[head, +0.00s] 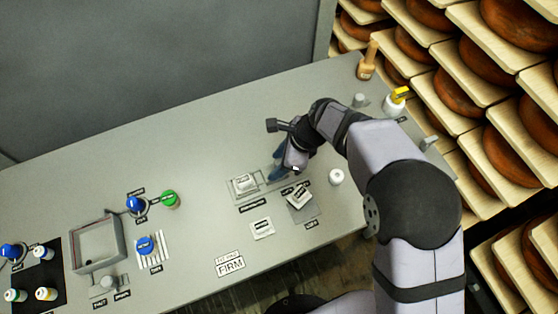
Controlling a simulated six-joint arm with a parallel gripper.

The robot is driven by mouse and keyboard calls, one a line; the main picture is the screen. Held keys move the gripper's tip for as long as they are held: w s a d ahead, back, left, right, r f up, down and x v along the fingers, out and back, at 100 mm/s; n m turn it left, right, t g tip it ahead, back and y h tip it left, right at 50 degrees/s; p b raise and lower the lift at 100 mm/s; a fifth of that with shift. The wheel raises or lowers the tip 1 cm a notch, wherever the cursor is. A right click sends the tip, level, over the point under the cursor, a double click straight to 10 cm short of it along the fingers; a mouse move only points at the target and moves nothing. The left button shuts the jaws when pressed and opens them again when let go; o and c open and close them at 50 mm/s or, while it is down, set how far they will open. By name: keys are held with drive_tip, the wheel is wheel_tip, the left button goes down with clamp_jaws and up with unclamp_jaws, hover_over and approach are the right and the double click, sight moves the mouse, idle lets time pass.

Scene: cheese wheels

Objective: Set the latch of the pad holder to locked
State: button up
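A low grey fixture with a white labelled block (244,184) lies mid-bench; it may be the pad holder, but its label is too small to read. A second white block (299,196) sits on a grey plate to its lower right. I cannot make out which part is the latch or how it is set. My gripper (277,174) points down at the right end of the first fixture, with dark bluish fingers close to the bench. I cannot tell whether it touches anything or how wide the fingers are. My wrist hides part of this area.
A white cylinder (336,177) stands close to the right of my gripper. A grey tray (121,243), blue and green knobs and several jars occupy the left. The back of the bench is clear.

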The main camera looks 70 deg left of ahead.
drive_tip(key=shift+w, duration=0.1)
drive_tip(key=b+v, duration=0.2)
drive_tip(key=v, duration=0.5)
drive_tip(key=shift+r, duration=0.2)
drive_tip(key=w+d+r+n+t, duration=0.1)
drive_tip(key=w+d+n+t, duration=0.1)
drive_tip(key=w+d, duration=1)
drive_tip(key=w+d+n+t, duration=0.1)
drive_tip(key=w+d, duration=0.8)
drive_tip(key=d, duration=0.5)
drive_tip(key=s+d+f+n+h, duration=0.1)
drive_tip(key=s+d+n, duration=0.1)
drive_tip(key=d, duration=1)
drive_tip(key=s+d+n+h, duration=0.1)
drive_tip(key=s+d, duration=0.2)
drive_tip(key=d, duration=1)
drive_tip(key=shift+s+d+f+n+t+h, duration=0.25)
drive_tip(key=shift+s+f+n+t+h, duration=0.05)
drive_tip(key=shift+f+n+t, duration=0.1)
